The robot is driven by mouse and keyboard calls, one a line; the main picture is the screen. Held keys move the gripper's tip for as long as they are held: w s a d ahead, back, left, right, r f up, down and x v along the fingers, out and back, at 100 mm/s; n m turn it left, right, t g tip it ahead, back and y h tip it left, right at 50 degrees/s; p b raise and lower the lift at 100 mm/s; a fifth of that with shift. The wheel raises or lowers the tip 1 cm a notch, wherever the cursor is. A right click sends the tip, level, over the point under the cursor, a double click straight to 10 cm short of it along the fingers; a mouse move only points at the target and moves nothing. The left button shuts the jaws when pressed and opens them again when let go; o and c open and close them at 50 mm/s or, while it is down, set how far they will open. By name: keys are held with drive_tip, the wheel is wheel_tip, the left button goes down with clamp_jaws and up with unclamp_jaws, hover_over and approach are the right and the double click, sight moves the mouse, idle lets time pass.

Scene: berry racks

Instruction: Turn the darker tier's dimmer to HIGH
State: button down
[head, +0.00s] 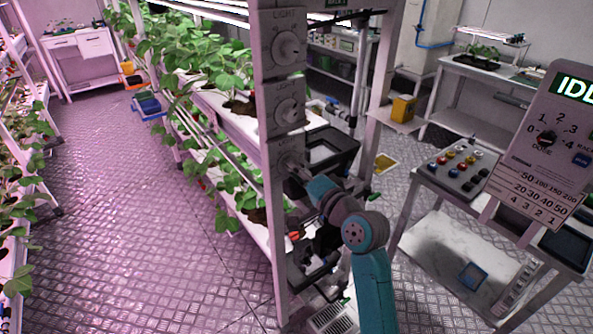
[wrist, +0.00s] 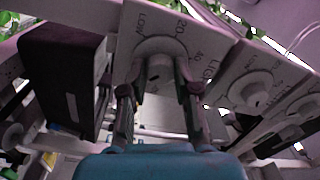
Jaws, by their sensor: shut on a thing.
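Three light dimmers sit one above another on the rack's end post: the top dimmer (head: 288,48), the middle dimmer (head: 286,110) and the lowest dimmer (head: 287,158). My gripper (head: 299,172) is at the lowest one. In the wrist view my gripper (wrist: 159,75) is shut on its round pale knob (wrist: 157,46), one finger on each side. The plate there reads LOW and 20; part of its scale is hidden. Two other dimmer knobs (wrist: 256,90) show to the right, untouched. The rack's upper tier (head: 240,118) is brighter; the lower tier (head: 257,228) looks dimmer.
A dark bin (head: 335,140) stands just right of the post, close to my arm. A control stand (head: 545,135) with a screen and a button box (head: 455,168) are at the right. The aisle floor (head: 150,220) left of the rack is clear.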

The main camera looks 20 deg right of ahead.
drive_tip(key=shift+m, duration=0.4)
drive_tip(key=c, duration=0.8)
unclamp_jaws()
drive_tip(key=shift+c, duration=0.2)
drive_tip(key=v, duration=1.2)
